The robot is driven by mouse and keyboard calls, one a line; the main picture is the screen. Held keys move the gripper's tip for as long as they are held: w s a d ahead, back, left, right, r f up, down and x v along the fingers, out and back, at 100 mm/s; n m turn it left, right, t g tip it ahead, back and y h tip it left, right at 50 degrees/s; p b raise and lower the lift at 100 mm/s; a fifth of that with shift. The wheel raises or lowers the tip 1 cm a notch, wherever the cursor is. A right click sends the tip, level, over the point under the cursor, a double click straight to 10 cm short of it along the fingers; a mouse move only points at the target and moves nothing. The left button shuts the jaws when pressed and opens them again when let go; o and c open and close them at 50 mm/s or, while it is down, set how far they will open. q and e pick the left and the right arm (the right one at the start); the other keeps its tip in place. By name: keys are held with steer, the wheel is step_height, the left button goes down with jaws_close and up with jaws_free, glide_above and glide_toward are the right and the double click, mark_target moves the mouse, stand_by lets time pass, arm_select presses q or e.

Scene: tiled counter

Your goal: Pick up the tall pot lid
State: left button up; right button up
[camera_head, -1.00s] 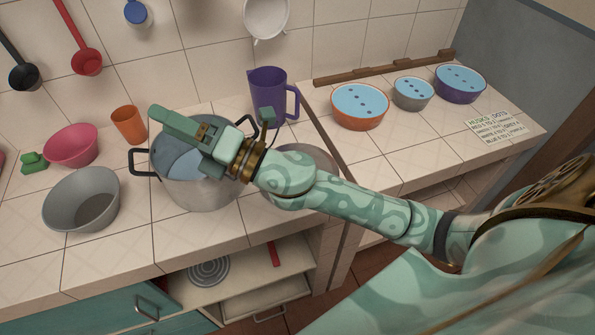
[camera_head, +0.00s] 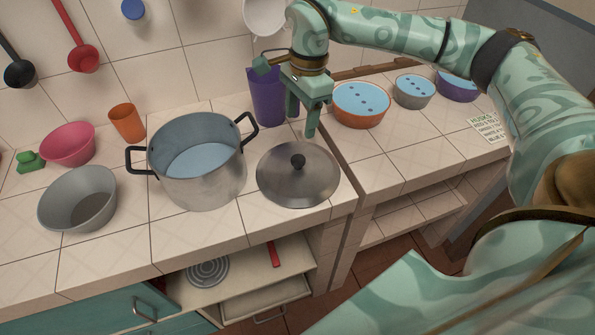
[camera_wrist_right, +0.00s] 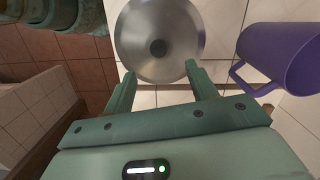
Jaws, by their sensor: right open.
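The pot lid (camera_head: 285,188) is a round metal disc with a dark knob (camera_head: 297,162). It lies on the tiled counter, right of the tall metal pot (camera_head: 212,183), which stands uncovered with light blue contents. My right gripper (camera_head: 303,128) points down above and behind the lid, apart from it. In the right wrist view my right gripper (camera_wrist_right: 162,85) is open and empty, with the lid (camera_wrist_right: 150,28) and its knob (camera_wrist_right: 158,48) beyond the fingertips. My left gripper does not show.
A purple pitcher (camera_head: 264,100) stands close behind my right gripper; it also shows in the right wrist view (camera_wrist_right: 277,55). An orange bowl (camera_head: 362,104) stands to the right. A grey bowl (camera_head: 80,197) and pink bowl (camera_head: 68,144) stand left of the pot. The counter's front edge is near the lid.

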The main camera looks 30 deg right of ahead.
glide_above(298, 158)
steer(key=f, duration=0.3)
steer(key=f+b, duration=0.1)
steer(key=f, duration=0.1)
steer(key=shift+w+d+f, duration=0.1)
steer(key=shift+w+f, duration=0.1)
steer(key=shift+f, duration=0.2)
steer(key=f, duration=0.3)
steer(key=f+b, duration=0.1)
steer(key=shift+s+d+f, duration=0.1)
steer(key=shift+s+f, duration=0.2)
steer(key=shift+f, duration=0.05)
steer(key=shift+w+f, duration=0.1)
steer(key=shift+f, duration=0.2)
jaws_close()
steer(key=shift+r, duration=0.15)
